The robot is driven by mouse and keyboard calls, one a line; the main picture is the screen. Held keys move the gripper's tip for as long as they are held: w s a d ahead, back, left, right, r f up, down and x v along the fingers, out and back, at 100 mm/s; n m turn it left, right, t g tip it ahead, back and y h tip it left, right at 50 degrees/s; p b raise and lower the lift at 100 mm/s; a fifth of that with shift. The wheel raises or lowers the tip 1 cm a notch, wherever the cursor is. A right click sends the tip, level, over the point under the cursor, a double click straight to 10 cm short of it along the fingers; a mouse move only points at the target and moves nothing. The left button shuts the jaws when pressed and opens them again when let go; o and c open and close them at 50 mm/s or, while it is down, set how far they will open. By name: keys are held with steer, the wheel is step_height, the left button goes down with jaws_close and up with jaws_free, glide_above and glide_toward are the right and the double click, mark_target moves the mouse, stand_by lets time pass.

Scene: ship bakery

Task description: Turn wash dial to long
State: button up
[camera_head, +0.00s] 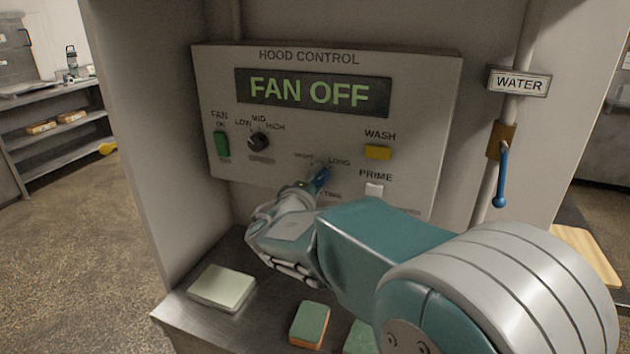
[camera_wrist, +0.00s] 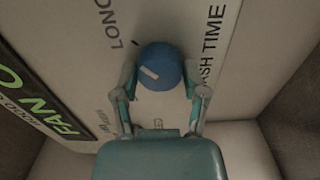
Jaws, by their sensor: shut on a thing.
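The wash dial (camera_wrist: 162,58) is a round blue knob with a short white mark on its lower left side in the wrist view. The word LONG is printed to its upper left, with a small tick near the knob, and WASH TIME is to its right. The white mark sits below the LONG tick, not in line with it. My gripper (camera_wrist: 159,75) is shut on the knob, one finger on each side. In the head view the dial (camera_head: 321,177) shows partly behind my gripper (camera_head: 313,185), and its mark cannot be made out.
The hood control panel (camera_head: 220,90) reads FAN OFF. It has a green fan switch (camera_head: 222,143), a black fan dial (camera_head: 257,142), a yellow wash button (camera_head: 378,152) and a white prime button (camera_head: 374,189). A blue water lever (camera_head: 502,175) hangs right. Sponges (camera_head: 310,324) lie on the shelf below.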

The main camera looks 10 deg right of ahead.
steer(key=shift+f, duration=0.1)
stand_by(0.3)
steer(key=o, duration=1.2)
steer(key=shift+w+d, duration=0.1)
steer(key=shift+c, duration=0.2)
steer(key=v, duration=1.2)
